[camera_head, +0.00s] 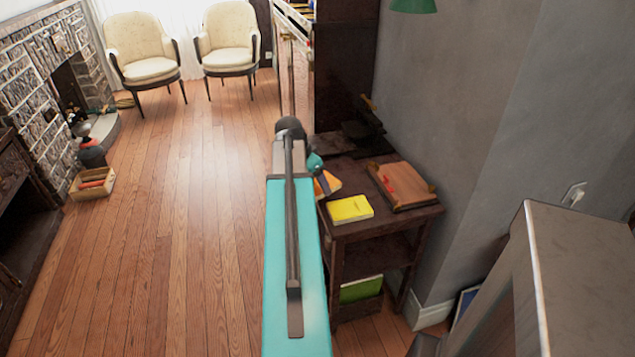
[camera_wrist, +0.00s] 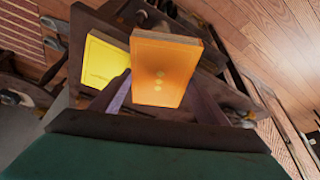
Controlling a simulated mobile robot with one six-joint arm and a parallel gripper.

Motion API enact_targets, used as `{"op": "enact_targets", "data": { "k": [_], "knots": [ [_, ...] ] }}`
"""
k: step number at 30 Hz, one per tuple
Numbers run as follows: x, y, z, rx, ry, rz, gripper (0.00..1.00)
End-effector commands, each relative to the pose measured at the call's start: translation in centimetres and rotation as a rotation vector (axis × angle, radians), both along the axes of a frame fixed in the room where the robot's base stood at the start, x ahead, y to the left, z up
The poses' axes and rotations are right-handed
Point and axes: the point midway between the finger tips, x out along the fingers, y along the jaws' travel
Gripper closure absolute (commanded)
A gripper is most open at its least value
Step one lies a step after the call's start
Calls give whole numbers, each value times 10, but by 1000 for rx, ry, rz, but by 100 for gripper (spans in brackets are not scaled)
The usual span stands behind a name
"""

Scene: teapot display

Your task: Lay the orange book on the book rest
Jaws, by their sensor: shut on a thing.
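The orange book (camera_wrist: 165,70) is between the two fingers of my gripper (camera_wrist: 160,92) in the wrist view, and the gripper is shut on it. In the head view the orange book (camera_head: 328,183) shows only in part behind my wrist, over or at the left edge of the small dark side table (camera_head: 385,225). I cannot tell whether it touches the table. A wooden stand with a reddish face, which looks like the book rest (camera_head: 402,186), is on the right of the tabletop, apart from the book.
A yellow book (camera_head: 349,209) lies at the table's front edge and shows beside the orange book in the wrist view (camera_wrist: 104,62). A dark object (camera_head: 364,128) stands at the table's back. A green book (camera_head: 361,289) is on the lower level. The wall is close on the right.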

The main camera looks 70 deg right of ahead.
Motion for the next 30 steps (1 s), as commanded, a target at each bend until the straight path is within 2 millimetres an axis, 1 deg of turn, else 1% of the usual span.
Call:
{"op": "enact_targets", "data": {
  "k": [5,8,11,14,18,20,24,26,30],
  "knots": [
    [10,4,2,-1,0,25,61],
    [25,11,5,-1,0,65,61],
    [47,22,10,-2,-1,126,61],
    [75,37,15,-2,-1,204,61],
    [118,64,24,-2,-1,329,61],
    [135,76,28,-2,-1,383,61],
    [176,108,37,-2,-1,511,61],
    [192,122,40,-2,-1,566,61],
    [228,158,50,-2,-2,695,61]
  ]
}}
